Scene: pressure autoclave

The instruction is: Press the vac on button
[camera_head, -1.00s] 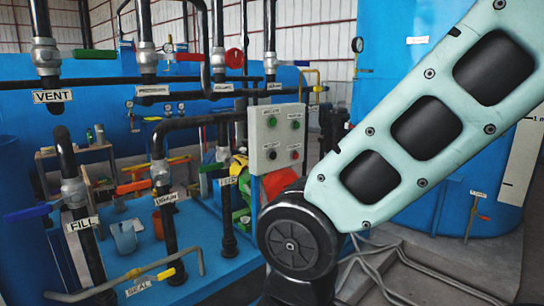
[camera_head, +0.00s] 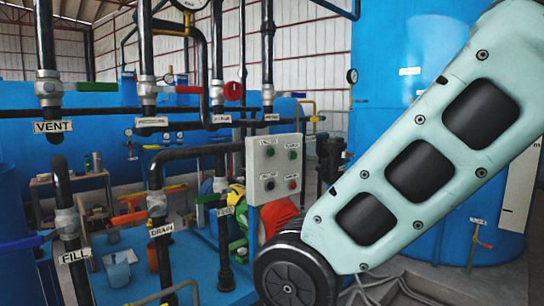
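A light grey control box (camera_head: 274,168) stands on a blue post near the middle of the camera_head view. Its face carries two green buttons in the upper row, one at upper left (camera_head: 269,151) and one at upper right (camera_head: 293,154). A black button (camera_head: 269,185) sits at lower left and a red button (camera_head: 293,184) at lower right. Small labels sit above the buttons, but they are too small to read, so I cannot tell which is vac on. My arm crosses the right side, in front and right of the box. My gripper is outside the picture.
Black pipes with labelled valves, VENT (camera_head: 53,127), FILL (camera_head: 74,256) and DRAIN (camera_head: 161,231), stand left of the box. A large blue tank (camera_head: 400,90) is behind my arm. Hoses lie on the floor at lower right.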

